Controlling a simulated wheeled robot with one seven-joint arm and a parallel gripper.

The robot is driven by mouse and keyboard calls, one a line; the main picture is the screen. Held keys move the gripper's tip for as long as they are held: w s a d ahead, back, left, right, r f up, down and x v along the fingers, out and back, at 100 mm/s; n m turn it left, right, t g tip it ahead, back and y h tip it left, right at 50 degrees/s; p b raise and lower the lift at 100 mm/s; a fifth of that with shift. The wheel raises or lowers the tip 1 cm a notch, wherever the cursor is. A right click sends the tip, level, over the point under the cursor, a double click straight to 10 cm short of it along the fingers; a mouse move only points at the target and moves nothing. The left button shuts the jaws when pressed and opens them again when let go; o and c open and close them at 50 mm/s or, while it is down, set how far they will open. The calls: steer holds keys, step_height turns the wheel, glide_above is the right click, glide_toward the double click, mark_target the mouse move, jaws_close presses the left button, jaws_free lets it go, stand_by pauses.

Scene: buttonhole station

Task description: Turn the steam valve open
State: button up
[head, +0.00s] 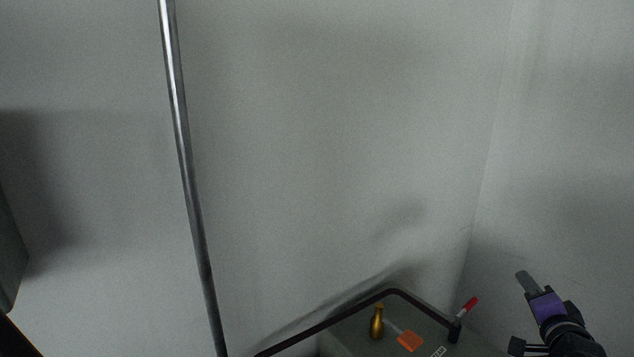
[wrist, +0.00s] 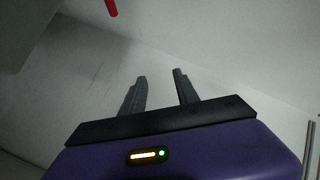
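No part is clearly recognisable as a steam valve. A small red handle-like piece (head: 470,305) sticks up at a tilt from the black-railed corner at the lower right of the head view. It may be the valve's lever, but I cannot tell. A red piece (wrist: 112,7) also shows at the top edge of the wrist view, cut off by the frame. My gripper (head: 526,281) is to the right of the red piece in the head view, apart from it. In the wrist view its two dark fingers (wrist: 160,76) stand apart with nothing between them.
A dark-railed surface (head: 345,345) at the bottom holds a gold bottle-shaped object (head: 377,322) and an orange flat piece (head: 410,341). A black rail (head: 340,316) borders it. A metal pole (head: 188,170) stands at left. Grey walls (head: 340,140) lie behind.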

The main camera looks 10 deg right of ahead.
steer(key=s+a+f+n+y+b, duration=0.1)
steer(key=s+a+f+n, duration=0.2)
steer(key=s+a, duration=0.6)
steer(key=s+a+f+n+t+y+b, duration=0.1)
steer(key=s+a+f+n, duration=0.3)
steer(key=s, duration=1.1)
steer(key=s+a+f+n+t+y+b, duration=0.1)
steer(key=s+a+f+n+y+b, duration=0.1)
steer(key=s+a+n, duration=0.6)
steer(key=s+a+f+b, duration=0.1)
steer(key=s+a+f, duration=0.1)
steer(key=a, duration=0.3)
steer(key=shift+s+a, duration=0.35)
steer(key=shift+s, duration=0.55)
steer(key=s+a+f, duration=0.1)
steer(key=s, duration=0.2)
steer(key=s+a+f+g+y+b, duration=0.1)
steer(key=s, duration=0.2)
steer(key=s+a+f+g, duration=0.1)
steer(key=s+f, duration=0.1)
steer(key=s, duration=0.1)
steer(key=shift+s+a+n+y, duration=0.1)
steer(key=shift+a+n+y, duration=0.1)
steer(key=shift+n+y, duration=0.2)
steer(key=shift+c, duration=1.1)
steer(key=shift+s+g, duration=0.2)
steer(key=shift+g, duration=0.1)
steer(key=c, duration=0.4)
steer(key=shift+f, duration=0.1)
jaws_close()
